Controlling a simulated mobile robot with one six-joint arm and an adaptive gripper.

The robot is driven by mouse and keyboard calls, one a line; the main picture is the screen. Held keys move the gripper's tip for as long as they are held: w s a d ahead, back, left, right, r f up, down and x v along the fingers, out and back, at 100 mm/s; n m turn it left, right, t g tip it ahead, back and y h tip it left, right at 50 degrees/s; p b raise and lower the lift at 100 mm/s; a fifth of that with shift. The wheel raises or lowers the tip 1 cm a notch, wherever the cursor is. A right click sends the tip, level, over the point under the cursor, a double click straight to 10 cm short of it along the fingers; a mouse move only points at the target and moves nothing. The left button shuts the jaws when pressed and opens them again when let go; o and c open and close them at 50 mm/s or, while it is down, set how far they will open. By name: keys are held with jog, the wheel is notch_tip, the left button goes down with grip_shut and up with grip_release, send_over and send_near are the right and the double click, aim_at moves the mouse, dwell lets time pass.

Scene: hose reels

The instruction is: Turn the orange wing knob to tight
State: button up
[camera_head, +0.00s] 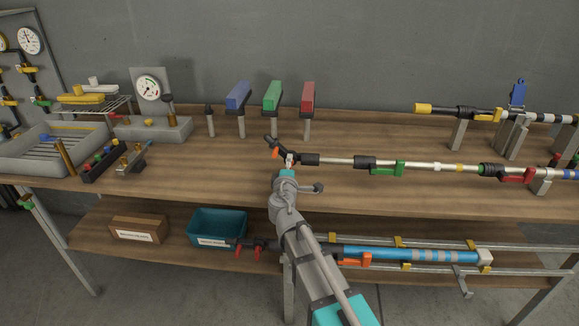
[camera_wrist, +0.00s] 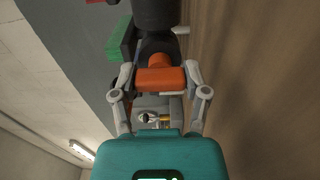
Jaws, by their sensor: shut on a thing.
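The orange wing knob (camera_wrist: 160,79) is between the two fingers of my gripper (camera_wrist: 160,88) in the wrist view, one finger at each end of it. My gripper is shut on it. A dark pipe fitting is just behind the knob. In the head view the knob (camera_head: 276,153) shows as a small orange patch at the left end of a long pole lying above the bench, and my gripper (camera_head: 289,161) reaches it from the front. The fingers partly hide it there. I cannot read any tightness mark on the knob.
The pole carries a green lever (camera_head: 387,168) and a red lever (camera_head: 516,175) to the right. Blue, green and red blocks (camera_head: 272,96) stand on posts behind. A teal bin (camera_head: 217,226) and a blue tube (camera_head: 405,254) are on the lower shelf.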

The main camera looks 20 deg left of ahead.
jog(key=o, duration=1.2)
jog(key=shift+c, duration=0.2)
jog(key=v, duration=1.2)
jog(key=shift+s+f, duration=0.1)
